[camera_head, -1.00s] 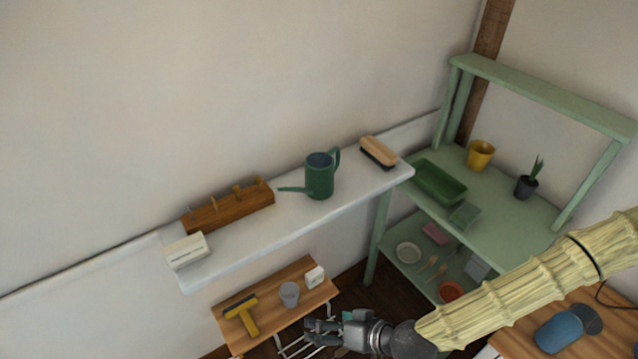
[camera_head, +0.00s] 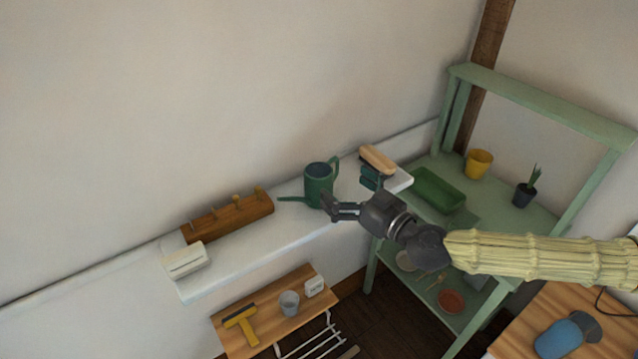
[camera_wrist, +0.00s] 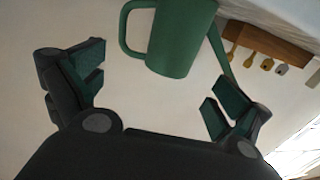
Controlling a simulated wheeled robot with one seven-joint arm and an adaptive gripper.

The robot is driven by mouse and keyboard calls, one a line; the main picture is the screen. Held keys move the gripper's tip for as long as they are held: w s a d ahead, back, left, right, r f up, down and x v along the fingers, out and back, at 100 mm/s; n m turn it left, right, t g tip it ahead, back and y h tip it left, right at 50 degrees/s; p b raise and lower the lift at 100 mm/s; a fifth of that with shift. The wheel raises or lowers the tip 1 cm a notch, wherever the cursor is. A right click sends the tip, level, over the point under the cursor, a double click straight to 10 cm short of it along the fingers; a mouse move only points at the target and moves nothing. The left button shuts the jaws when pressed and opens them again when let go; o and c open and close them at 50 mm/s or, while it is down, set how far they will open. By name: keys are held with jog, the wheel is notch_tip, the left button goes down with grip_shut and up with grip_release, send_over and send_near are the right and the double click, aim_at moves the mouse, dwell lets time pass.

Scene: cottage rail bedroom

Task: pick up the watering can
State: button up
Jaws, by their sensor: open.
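The dark green watering can (camera_head: 317,183) stands upright on the white wall shelf (camera_head: 237,256), its spout to the left and its handle to the right. My gripper (camera_head: 350,195) is at the shelf's front edge, just right of and in front of the can, with its fingers spread. In the wrist view the can (camera_wrist: 178,42) shows beyond and between the open fingers of my gripper (camera_wrist: 155,95), with its handle at the left and spout at the right. The space between the fingertips is empty. My gripper partly hides the can's lower right side in the head view.
A wooden peg rack (camera_head: 230,216) and a white box (camera_head: 185,262) are left of the can. A brush (camera_head: 378,159) lies to its right. A green shelf unit (camera_head: 540,95) stands at the right, and a small wooden shelf (camera_head: 262,325) is below.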

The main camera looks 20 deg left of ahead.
aim_at(324, 168)
jog(key=shift+r+p+x, duration=0.15)
jog(key=shift+p+x, duration=0.4)
jog(key=shift+x, duration=0.9)
jog(key=shift+r+p+x, duration=0.1)
jog(key=shift+p+x, duration=0.4)
jog(key=shift+x, duration=0.9)
jog(key=shift+w+a+f, duration=0.1)
jog(key=shift+w+a, duration=0.3)
jog(key=shift+a, duration=0.15)
jog(key=c, duration=1.7)
jog(key=shift+r, duration=0.2)
jog(key=shift+r+b, duration=0.45)
jog(key=shift+r, duration=1.2)
jog(key=s+a+b, duration=0.1)
jog(key=s, duration=0.4)
jog(key=s+a+r, duration=0.1)
jog(key=s, duration=0.4)
jog(key=s+a+b, duration=0.1)
jog(key=s+a, duration=0.1)
jog(key=s, duration=0.3)
jog(key=shift+s+a+r+b, duration=0.1)
jog(key=shift+s+r+b, duration=0.1)
jog(key=shift+s+b, duration=0.1)
